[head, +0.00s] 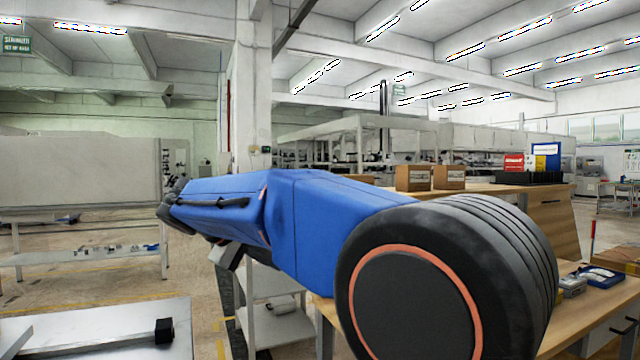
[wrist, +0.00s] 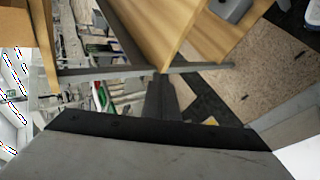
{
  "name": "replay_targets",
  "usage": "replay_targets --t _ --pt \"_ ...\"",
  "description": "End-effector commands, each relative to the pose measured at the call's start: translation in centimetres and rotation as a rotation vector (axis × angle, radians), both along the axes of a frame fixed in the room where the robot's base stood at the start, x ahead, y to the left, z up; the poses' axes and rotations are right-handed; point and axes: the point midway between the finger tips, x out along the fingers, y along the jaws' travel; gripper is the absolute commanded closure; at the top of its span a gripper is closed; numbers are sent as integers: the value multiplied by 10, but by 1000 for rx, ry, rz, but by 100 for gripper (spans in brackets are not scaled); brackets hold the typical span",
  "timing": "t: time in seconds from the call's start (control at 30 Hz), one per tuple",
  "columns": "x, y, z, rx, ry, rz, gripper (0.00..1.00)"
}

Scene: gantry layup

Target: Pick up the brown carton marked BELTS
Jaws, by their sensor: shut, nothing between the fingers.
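Two brown cartons stand side by side on a wooden bench in the head view, a left carton (head: 412,178) and a right carton (head: 449,178). Both have dark print that is too small to read, so I cannot tell which is marked BELTS. My blue arm crosses the head view in front of the bench and hides part of it. My gripper (wrist: 159,82) shows in the wrist view as dark, closed fingers beyond the grey wrist body. It is empty and apart from the cartons. No carton can be made out clearly in the wrist view.
The wooden bench (head: 485,187) also carries a black bin row (head: 530,178) and a red sign (head: 513,162). A nearer wooden surface at right holds a blue item (head: 598,275). A grey metal table (head: 110,325) stands at lower left. Open floor lies at left.

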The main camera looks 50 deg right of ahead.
Motion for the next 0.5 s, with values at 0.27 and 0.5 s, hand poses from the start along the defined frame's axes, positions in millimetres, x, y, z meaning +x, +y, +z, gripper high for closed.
replay_targets --t 0.27,0.5 --pt "40 -61 78 -253 90 -154 100" --pt "69 -98 139 -465 148 -299 100"
